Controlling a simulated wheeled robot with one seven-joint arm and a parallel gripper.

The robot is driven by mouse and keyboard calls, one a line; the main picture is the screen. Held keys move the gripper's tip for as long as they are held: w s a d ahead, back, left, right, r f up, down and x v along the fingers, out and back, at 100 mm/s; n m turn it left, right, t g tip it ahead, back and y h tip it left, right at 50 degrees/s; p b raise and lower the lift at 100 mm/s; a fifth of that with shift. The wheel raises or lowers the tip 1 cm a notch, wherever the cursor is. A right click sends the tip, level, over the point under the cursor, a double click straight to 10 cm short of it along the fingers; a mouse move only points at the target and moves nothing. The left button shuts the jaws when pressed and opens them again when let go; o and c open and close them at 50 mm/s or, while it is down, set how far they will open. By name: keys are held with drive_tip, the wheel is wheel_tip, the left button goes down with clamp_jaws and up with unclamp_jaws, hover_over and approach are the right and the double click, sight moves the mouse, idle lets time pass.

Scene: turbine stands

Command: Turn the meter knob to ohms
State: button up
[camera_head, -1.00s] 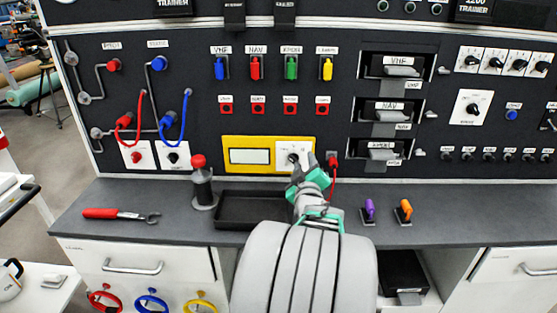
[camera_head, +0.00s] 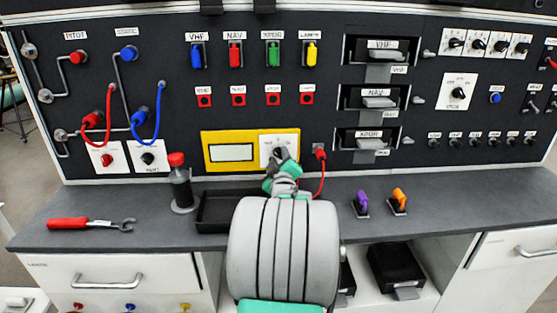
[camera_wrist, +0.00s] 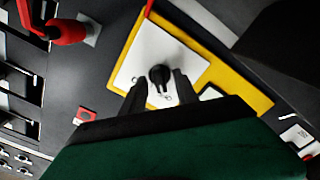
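The meter is a yellow panel (camera_head: 208,165) on the black board, with a blank white display (camera_head: 231,153) on its left and a white dial plate (camera_head: 292,137) on its right. The black meter knob (camera_wrist: 160,77) stands on that plate, which shows in the wrist view (camera_wrist: 140,58). My gripper (camera_head: 281,158) is at the plate and hides part of the knob in the head view. In the wrist view my gripper (camera_wrist: 159,88) is open, with one dark finger on each side of the knob's lower end and visible gaps. The dial's markings are too small to read.
A red plug (camera_head: 320,153) with a hanging cable sits just right of the meter. Below are a black tray (camera_head: 212,222), a red-topped cylinder (camera_head: 180,185) and a wrench (camera_head: 90,223) on the grey counter (camera_head: 150,205). Purple (camera_head: 362,201) and orange (camera_head: 399,198) items stand to the right.

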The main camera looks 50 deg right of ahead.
drive_tip(key=shift+w+d, duration=0.3)
drive_tip(key=shift+d, duration=0.15)
drive_tip(key=shift+b, duration=0.55)
clamp_jaws()
idle(0.4)
